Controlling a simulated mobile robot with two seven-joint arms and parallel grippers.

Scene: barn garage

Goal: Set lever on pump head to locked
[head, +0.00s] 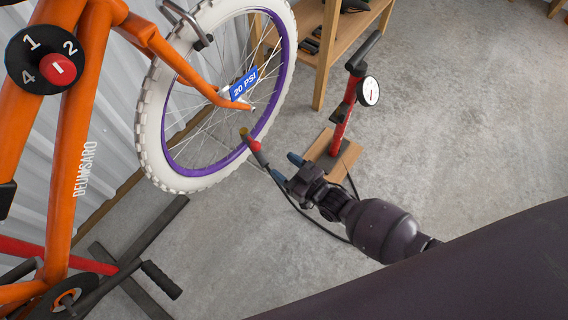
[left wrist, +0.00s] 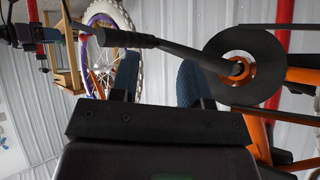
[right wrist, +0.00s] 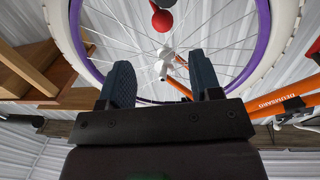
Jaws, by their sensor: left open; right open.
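The pump head (head: 260,157) is a small dark piece with a red part and a yellowish tip, beside the lower right of the white tyre in the head view. Its black hose runs down behind my right gripper. I cannot tell the lever's position. In the right wrist view a red round part (right wrist: 162,20) with a dark piece above it shows beyond the fingers, likely the pump head. My right gripper (head: 284,167) is open and empty, close to the pump head, with the fingers pointing at it. My left gripper (left wrist: 158,75) is open and empty, facing the bike's crank.
The red floor pump (head: 340,125) with a gauge (head: 368,91) stands on a wooden base behind my right gripper. The orange bike (head: 75,150) with its purple-rimmed wheel (head: 165,158) fills the left. A blue 20 PSI tag (head: 243,84) is near the hub. A wooden shelf (head: 318,70) stands behind. Floor at right is clear.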

